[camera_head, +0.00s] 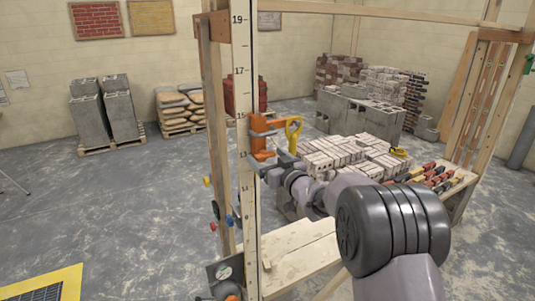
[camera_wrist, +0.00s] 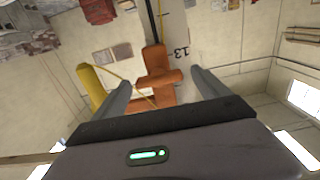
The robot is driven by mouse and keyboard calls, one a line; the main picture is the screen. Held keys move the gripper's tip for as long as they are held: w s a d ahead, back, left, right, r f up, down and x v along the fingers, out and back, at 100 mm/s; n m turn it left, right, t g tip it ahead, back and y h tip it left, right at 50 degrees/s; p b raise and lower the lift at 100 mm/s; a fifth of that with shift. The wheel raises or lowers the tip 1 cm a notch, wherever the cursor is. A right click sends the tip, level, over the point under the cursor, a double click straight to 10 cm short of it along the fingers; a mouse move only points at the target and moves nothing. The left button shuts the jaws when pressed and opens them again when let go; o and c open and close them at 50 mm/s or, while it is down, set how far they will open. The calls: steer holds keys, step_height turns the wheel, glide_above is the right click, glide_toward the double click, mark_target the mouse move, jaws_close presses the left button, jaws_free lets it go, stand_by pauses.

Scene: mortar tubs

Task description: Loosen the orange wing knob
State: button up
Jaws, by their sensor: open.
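The orange wing knob (camera_wrist: 157,72) shows in the wrist view as a lobed shape in front of the numbered post. It lies between the two fingers of my gripper (camera_wrist: 160,79), with a gap on each side. More orange of the clamp (camera_wrist: 153,97) shows below it. In the head view the orange clamp (camera_head: 257,146) sits on the numbered post (camera_head: 243,80), between marks 13 and 15. My gripper (camera_head: 265,153) is there, open, with one grey finger above and one below. Fingers partly hide the knob in the head view.
A yellow piece (camera_head: 293,131) stands right beside the clamp and also shows in the wrist view (camera_wrist: 90,86). Coloured knobs (camera_head: 230,220) sit lower on the frame. Stacked bricks (camera_head: 350,157) lie behind my arm.

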steer(key=shift+w+f, duration=0.1)
steer(key=shift+w, duration=0.15)
steer(key=shift+s, duration=0.2)
steer(key=c, duration=1.4)
